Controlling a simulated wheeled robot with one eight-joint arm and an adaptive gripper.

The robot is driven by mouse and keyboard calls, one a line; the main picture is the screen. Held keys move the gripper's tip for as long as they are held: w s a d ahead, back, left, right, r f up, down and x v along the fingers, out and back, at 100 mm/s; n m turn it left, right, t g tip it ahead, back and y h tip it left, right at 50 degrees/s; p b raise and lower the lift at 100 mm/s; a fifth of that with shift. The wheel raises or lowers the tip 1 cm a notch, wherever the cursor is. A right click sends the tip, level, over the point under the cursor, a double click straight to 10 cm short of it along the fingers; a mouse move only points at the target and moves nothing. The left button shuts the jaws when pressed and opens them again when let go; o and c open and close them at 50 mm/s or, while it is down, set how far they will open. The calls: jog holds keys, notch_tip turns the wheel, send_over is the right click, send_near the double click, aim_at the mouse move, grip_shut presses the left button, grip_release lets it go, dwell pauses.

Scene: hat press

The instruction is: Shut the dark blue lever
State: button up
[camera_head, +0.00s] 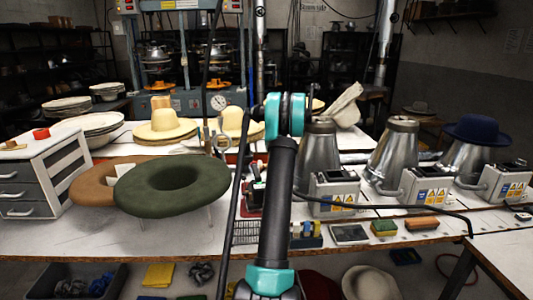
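I cannot make out a dark blue lever for certain in the head view. A small box-like item with dark blue and yellow parts (305,234) sits at the front of the white table, just right of my arm, too small to tell what it is. My arm rises through the middle of the picture to a teal joint and covers part of the table behind it. I cannot make out my gripper or its fingers. Grey machine boxes (335,192) with metal cones stand right of the arm.
A green ring-shaped pad (172,184) and white drawers (45,170) are at left. Straw hats (165,126) sit behind. A dark blue hat (478,130) rests on the right cone. A black cable (440,207) runs along the table front. Bare tabletop shows at front left.

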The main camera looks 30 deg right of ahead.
jog(key=shift+d, duration=0.1)
dwell(0.4)
jog(key=o, duration=1.4)
jog(key=v, duration=1.2)
